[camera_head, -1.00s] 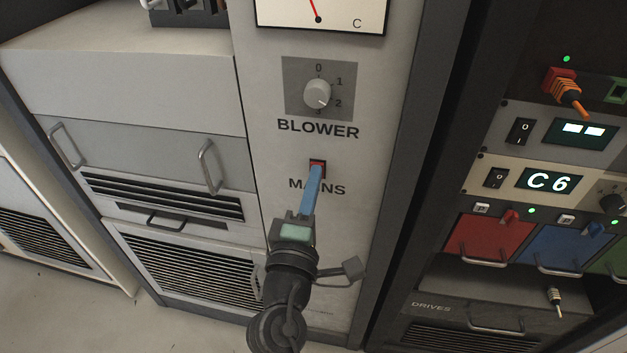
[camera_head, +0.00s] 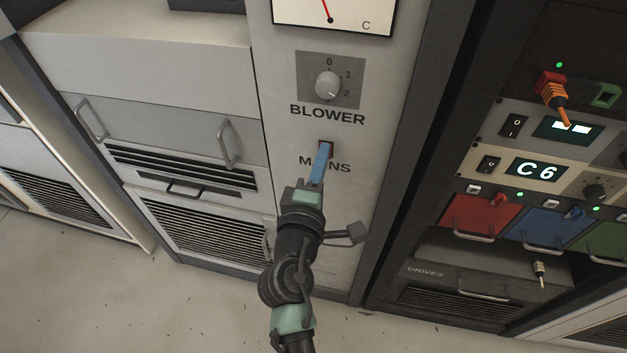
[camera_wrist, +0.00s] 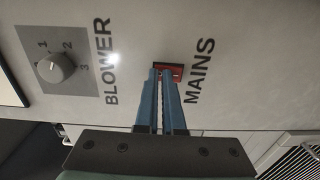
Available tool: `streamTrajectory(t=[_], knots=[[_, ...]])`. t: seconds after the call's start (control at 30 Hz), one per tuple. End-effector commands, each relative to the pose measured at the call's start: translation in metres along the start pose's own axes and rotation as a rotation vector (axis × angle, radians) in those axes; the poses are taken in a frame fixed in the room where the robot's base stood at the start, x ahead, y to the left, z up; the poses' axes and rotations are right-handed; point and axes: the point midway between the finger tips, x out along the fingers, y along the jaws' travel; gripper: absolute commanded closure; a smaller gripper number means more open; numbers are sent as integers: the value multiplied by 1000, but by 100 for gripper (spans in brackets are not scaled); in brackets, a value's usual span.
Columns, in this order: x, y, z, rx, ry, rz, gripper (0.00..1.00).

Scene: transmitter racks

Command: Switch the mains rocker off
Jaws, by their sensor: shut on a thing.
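The mains rocker (camera_head: 330,146) is a small red switch in a dark frame on the pale panel, at the MAINS label. In the wrist view the rocker (camera_wrist: 177,71) shows beyond the fingertips, which cover its left part. My gripper (camera_head: 324,146) has two blue fingers reaching up to the rocker. In the wrist view my gripper (camera_wrist: 160,72) has its fingertips close together at the rocker, with a narrow gap between them. It is shut on the rocker, as far as shows. Which way the rocker is tipped is hidden.
The BLOWER knob (camera_head: 327,85) sits above the rocker. A dial gauge (camera_head: 333,12) is higher up. To the right, a dark rack holds black rocker switches (camera_head: 513,125), a C6 display (camera_head: 537,169) and coloured drawers (camera_head: 481,216). Open floor (camera_head: 190,310) lies in front.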

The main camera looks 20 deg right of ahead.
Motion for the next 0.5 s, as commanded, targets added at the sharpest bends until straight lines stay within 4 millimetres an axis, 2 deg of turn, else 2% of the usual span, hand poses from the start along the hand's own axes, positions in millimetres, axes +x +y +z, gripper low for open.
streamTrajectory(t=[0.17, 0.5], knots=[[-29, 1, 0, -1, 0, 2, 100], [-102, -1, 0, -3, 2, -5, 100]])
